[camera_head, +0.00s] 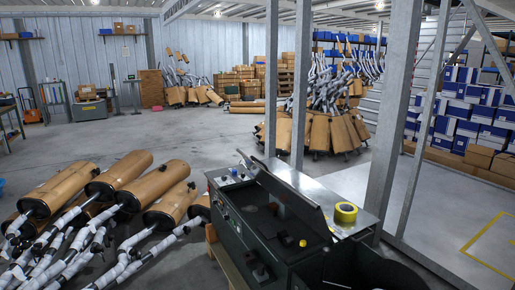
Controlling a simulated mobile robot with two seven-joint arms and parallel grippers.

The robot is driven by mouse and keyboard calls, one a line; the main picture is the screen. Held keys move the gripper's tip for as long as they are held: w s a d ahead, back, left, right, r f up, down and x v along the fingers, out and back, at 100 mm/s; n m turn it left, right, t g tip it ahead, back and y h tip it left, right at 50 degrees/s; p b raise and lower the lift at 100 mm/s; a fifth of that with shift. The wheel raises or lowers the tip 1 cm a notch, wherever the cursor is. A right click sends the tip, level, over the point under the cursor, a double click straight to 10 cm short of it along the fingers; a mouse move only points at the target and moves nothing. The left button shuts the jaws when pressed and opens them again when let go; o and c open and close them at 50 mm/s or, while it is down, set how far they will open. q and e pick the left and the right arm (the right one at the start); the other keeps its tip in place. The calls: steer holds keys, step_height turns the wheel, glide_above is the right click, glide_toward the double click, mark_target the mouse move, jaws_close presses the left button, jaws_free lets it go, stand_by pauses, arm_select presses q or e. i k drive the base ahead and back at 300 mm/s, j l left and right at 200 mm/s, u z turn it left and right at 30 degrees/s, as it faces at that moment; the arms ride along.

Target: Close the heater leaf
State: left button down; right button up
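A dark machine (262,240), which looks like the heater, stands in the lower middle of the head view. A long dark panel (290,192), apparently its leaf, stands raised and tilted along the back of the recessed dark top. The recess in front of the panel is exposed, so the leaf looks open. Buttons show on the machine's left face. A small yellow knob (303,243) is at the front right of the recess. Neither of my grippers is in view, and nothing is seen touching the leaf.
A yellow tape roll (345,212) lies on the grey metal top (325,197) behind the leaf. Brown mufflers (140,195) with wrapped pipes crowd the floor at left. Metal posts (385,120) rise behind the machine. Floor beyond the mufflers is clear.

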mark_target(309, 210)
steer(key=i+j+z, duration=0.1)
steer(key=z, duration=0.3)
steer(key=i+j+z, duration=0.2)
steer(key=z, duration=0.2)
steer(key=i+j+z, duration=0.15)
steer(key=j, duration=0.15)
steer(key=i+j+z, duration=0.1)
steer(key=j, duration=0.15)
steer(key=i+j+z, duration=0.15)
steer(key=j, duration=0.15)
steer(key=i+j, duration=0.1)
steer(key=j, duration=0.2)
steer(key=i+j+z, duration=0.1)
steer(key=j, duration=0.55)
steer(key=i, duration=0.05)
